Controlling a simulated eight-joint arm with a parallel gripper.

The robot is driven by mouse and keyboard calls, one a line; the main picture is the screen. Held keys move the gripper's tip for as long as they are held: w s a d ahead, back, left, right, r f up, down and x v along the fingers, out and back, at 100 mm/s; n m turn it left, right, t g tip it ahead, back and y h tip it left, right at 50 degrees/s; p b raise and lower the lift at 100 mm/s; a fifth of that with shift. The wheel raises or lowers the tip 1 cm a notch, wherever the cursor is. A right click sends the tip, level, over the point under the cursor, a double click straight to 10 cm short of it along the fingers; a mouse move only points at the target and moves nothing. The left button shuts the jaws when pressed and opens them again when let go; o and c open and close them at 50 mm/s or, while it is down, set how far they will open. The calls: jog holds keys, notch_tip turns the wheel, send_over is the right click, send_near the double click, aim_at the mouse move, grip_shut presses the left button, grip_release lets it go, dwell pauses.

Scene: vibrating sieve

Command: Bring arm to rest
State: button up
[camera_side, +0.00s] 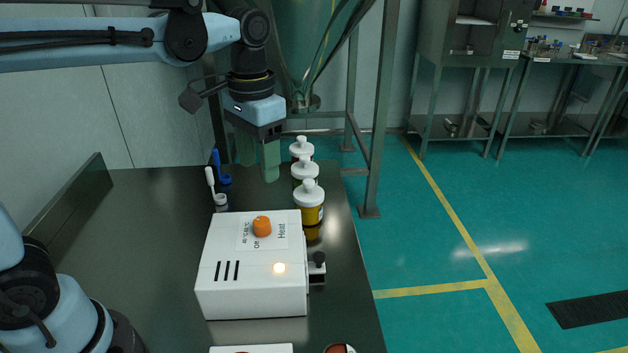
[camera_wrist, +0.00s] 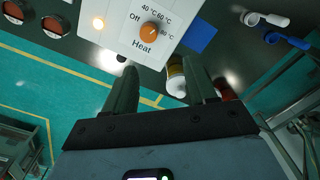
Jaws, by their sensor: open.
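My gripper (camera_side: 258,168) hangs over the far part of the dark table, fingers down and apart, with nothing held between them. It is above the table, left of a row of white-capped bottles (camera_side: 309,205) and behind the white heater box (camera_side: 225,300). In the wrist view my gripper's (camera_wrist: 160,72) two green fingers stand apart. The heater (camera_wrist: 118,38) lies beyond them, with its orange knob (camera_wrist: 148,33) and lit lamp. One bottle (camera_wrist: 176,80) is partly hidden by the right finger.
Red-brown round dishes (camera_wrist: 52,27) show in the wrist view. A metal frame (camera_side: 380,110) rises beyond the table, and a funnel hangs behind my gripper. The table's left part is clear.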

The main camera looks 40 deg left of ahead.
jog(key=s+a+f+t, duration=0.1)
jog(key=t, duration=0.1)
jog(key=s+f+t, duration=0.2)
jog(key=s+a+f+n+t, duration=0.1)
jog(key=s+t, duration=0.1)
jog(key=shift+a+f, duration=0.3)
jog(key=shift+f, duration=0.05)
jog(key=shift+s+a+f+t, duration=0.15)
jog(key=shift+s+f+t, duration=0.1)
jog(key=shift+f+t, duration=0.35)
